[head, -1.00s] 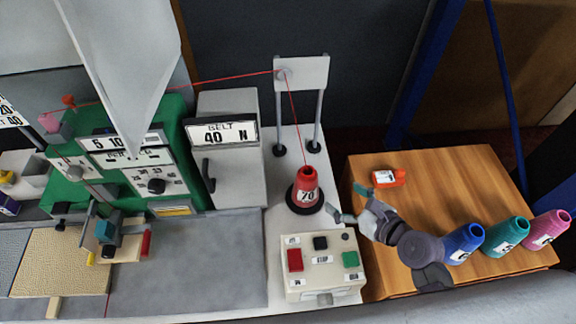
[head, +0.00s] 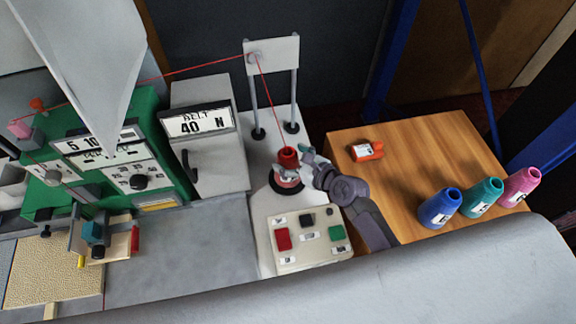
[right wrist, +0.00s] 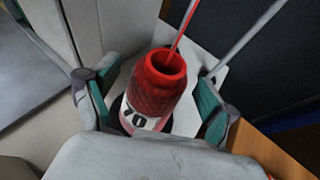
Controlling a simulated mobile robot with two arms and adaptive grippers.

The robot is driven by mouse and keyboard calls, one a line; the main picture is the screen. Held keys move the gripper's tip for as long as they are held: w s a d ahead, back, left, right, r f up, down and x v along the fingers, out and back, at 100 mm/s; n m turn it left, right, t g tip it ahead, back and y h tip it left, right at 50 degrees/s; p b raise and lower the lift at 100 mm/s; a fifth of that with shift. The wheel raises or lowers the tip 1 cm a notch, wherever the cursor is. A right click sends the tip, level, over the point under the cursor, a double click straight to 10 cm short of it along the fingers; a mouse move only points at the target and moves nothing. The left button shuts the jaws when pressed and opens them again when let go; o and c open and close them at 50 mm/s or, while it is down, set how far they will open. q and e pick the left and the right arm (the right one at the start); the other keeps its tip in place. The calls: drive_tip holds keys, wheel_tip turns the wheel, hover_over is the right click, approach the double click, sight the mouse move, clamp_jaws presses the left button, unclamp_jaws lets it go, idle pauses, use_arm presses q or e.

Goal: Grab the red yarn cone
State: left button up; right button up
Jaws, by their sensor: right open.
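The red yarn cone (head: 288,158) stands upright on a black round base (head: 285,187) on the light stand beside the machine. Its thread runs up from its top to the guide plate (head: 272,54). My right gripper (head: 290,160) is at the cone in the head view and partly covers it. In the right wrist view the cone (right wrist: 157,90) stands between the two teal-lined fingers of the open gripper (right wrist: 155,103), with a gap showing on the right side. The cone's lower part is partly hidden. My left gripper is not in view.
A button box (head: 308,238) stands just in front of the cone. The guide posts (head: 291,95) rise behind it. A wooden table (head: 400,150) on the right holds an orange item (head: 367,150) and blue (head: 439,208), teal (head: 482,197) and pink (head: 521,187) cones.

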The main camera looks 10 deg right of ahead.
drive_tip(key=shift+x, duration=0.85)
drive_tip(key=shift+s+d, duration=0.1)
drive_tip(key=c, duration=0.4)
clamp_jaws()
